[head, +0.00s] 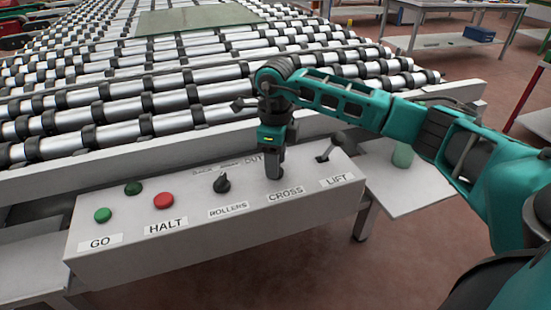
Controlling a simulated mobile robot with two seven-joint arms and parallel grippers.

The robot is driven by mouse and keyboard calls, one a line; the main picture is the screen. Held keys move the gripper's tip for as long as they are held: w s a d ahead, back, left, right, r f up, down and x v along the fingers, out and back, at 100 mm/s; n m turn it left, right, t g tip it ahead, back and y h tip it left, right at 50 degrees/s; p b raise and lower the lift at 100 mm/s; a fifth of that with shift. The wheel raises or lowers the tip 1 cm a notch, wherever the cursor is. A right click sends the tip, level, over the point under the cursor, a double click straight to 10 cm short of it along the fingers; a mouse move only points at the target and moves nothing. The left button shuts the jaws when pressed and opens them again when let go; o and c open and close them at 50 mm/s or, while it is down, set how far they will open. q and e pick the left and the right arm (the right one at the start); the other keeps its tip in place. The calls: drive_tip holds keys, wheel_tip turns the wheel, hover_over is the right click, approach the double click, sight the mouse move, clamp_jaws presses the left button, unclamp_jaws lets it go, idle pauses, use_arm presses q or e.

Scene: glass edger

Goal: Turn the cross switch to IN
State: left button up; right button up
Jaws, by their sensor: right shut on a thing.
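The cross switch sits on the grey control panel (130,257) above the CROSS label (286,194). My right gripper (274,173) points down onto it and is shut on it, hiding the knob and its pointer. Part of a word, "OUT", shows just behind the gripper; the IN marking is hidden or cannot be made out, so I cannot tell the switch's position. My left gripper is not in view.
Left of the gripper are the black ROLLERS knob (222,183), red HALT button (164,201) and green GO button (102,215). The LIFT lever (331,147) stands close on the right. Metal rollers (120,85) carry a glass sheet (195,18) behind.

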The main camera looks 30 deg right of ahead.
drive_tip(key=o, duration=1.1)
drive_tip(key=shift+c, duration=0.2)
drive_tip(key=shift+r, duration=0.1)
wheel_tip(320, 180, up, 13)
